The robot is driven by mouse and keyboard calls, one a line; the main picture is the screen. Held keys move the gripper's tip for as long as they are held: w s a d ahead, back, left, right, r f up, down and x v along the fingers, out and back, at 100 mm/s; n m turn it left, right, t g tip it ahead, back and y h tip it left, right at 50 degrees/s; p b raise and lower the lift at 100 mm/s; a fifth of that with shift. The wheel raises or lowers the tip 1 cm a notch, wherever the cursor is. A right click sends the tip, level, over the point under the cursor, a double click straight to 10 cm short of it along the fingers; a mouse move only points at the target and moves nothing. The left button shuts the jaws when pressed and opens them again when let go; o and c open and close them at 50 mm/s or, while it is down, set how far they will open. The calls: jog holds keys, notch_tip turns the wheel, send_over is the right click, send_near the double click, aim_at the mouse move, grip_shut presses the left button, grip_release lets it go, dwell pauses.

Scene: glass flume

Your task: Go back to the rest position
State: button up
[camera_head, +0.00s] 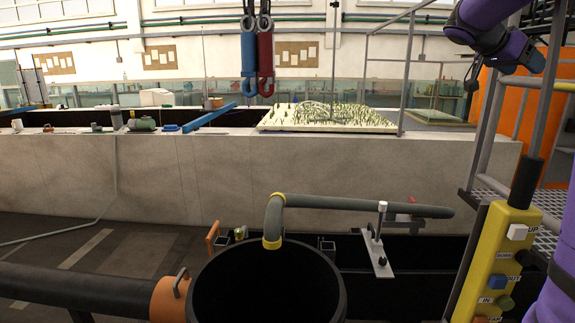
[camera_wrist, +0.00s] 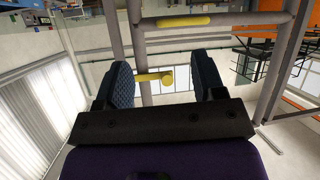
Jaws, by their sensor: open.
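My arm, purple with a dark wrist, reaches in at the upper right of the head view. The end of the arm shows near the metal railing there, but the fingers are hard to make out in that view. In the wrist view my gripper (camera_wrist: 165,84) is open, with two dark textured fingers set wide apart. Nothing is held between them. A yellow rod end (camera_wrist: 154,76) shows in the gap between the fingers, beyond or beside them; I cannot tell how far off it is.
A grey railing (camera_head: 409,70) stands beside my arm. A yellow control box (camera_head: 497,255) with buttons is at the lower right. A black round tank (camera_head: 340,290) with a grey pipe (camera_head: 340,203) is in front. Blue (camera_head: 249,65) and red (camera_head: 265,65) hooks hang at the top.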

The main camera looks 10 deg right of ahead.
jog(key=s+a+f+n+t+y, duration=0.2)
jog(key=s+a+f+n+y, duration=0.2)
jog(key=a, duration=0.8)
jog(key=s+a+f+n+t+y, duration=0.3)
jog(key=s+a+f+n, duration=0.5)
jog(key=a, duration=0.5)
jog(key=s+a+f+n+t+y, duration=0.2)
jog(key=s+a+f+n+y, duration=0.3)
jog(key=s+a+f, duration=0.3)
jog(key=a+n, duration=0.1)
jog(key=a, duration=0.3)
jog(key=shift+s+a+n+y, duration=0.25)
jog(key=shift+a+n+y, duration=0.05)
jog(key=shift+n, duration=0.1)
